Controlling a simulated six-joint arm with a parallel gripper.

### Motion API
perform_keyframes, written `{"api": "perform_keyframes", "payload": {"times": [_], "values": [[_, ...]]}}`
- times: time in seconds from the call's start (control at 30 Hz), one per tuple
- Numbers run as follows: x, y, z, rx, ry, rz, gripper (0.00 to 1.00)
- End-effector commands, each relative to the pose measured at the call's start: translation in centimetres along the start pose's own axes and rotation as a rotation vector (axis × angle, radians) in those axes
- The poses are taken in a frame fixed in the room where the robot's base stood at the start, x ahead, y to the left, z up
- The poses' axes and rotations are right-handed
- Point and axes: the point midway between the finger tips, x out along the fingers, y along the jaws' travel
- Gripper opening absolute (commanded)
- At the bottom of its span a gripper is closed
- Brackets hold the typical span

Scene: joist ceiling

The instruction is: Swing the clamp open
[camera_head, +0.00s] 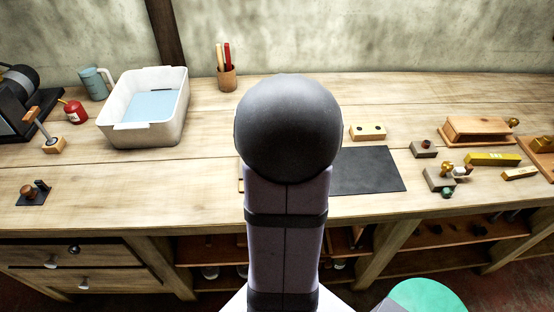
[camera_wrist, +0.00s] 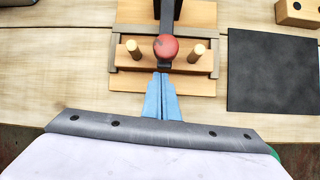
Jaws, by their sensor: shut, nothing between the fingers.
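The clamp (camera_wrist: 203,82) shows in the wrist view as a light wooden base with two round pegs, a grey-brown frame and a dark lever ending in a red ball knob (camera_wrist: 166,46). The lever runs away from the knob toward the top edge, where its far end is cut off. My gripper (camera_wrist: 161,76) has its blue fingers shut and empty, just on the near side of the knob. Whether the tips touch the lever or knob I cannot tell. In the head view my own arm hides nearly all of the clamp, and the fingers do not show.
A dark mat (camera_head: 368,170) lies right of the clamp, with a two-holed wooden block (camera_head: 367,132) behind it. Several small blocks and knobs stand farther right. A white bin (camera_head: 146,108), blue mug (camera_head: 95,84) and tool pot (camera_head: 227,78) stand left.

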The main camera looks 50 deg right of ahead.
Motion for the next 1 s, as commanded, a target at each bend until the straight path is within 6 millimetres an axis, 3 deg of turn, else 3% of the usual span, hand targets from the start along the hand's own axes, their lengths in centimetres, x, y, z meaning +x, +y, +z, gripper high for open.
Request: {"api": "perform_keyframes", "payload": {"times": [0.2,1.0], "values": [[-0.8,0.0,1.6,0.0,0.002,0.0,0.0],[-1.6,0.1,2.7,0.001,0.002,0.0,0.0]]}}
